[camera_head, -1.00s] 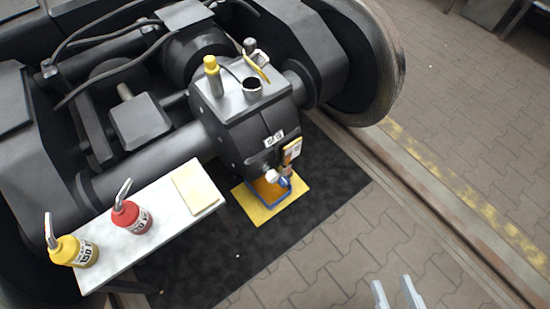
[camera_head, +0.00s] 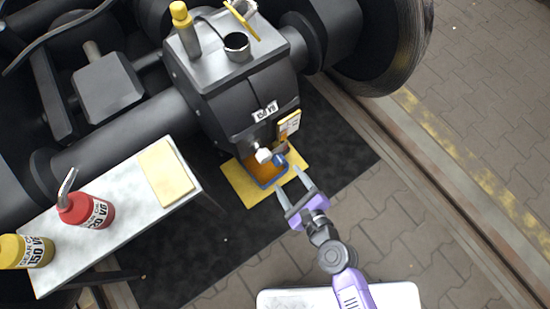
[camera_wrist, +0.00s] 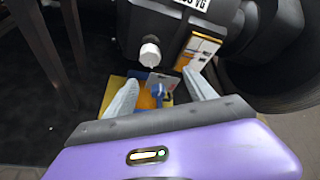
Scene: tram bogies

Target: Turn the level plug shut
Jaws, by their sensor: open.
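A pale, knob-like plug (camera_head: 263,155) sticks out of the lower front of the dark gearbox (camera_head: 240,100); it also shows in the wrist view (camera_wrist: 150,52). I cannot tell for certain which is the level plug. My gripper (camera_head: 290,181) is open in front of and slightly below both. I see no contact.
A blue-rimmed tray with amber contents (camera_head: 268,184) stands on a yellow sheet (camera_head: 240,186) below the plugs. A yellow-and-white tag (camera_head: 288,124) hangs above right. The bench (camera_head: 110,213) at left holds red (camera_head: 88,211) and yellow (camera_head: 25,252) oil bottles and a yellow cloth (camera_head: 166,173).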

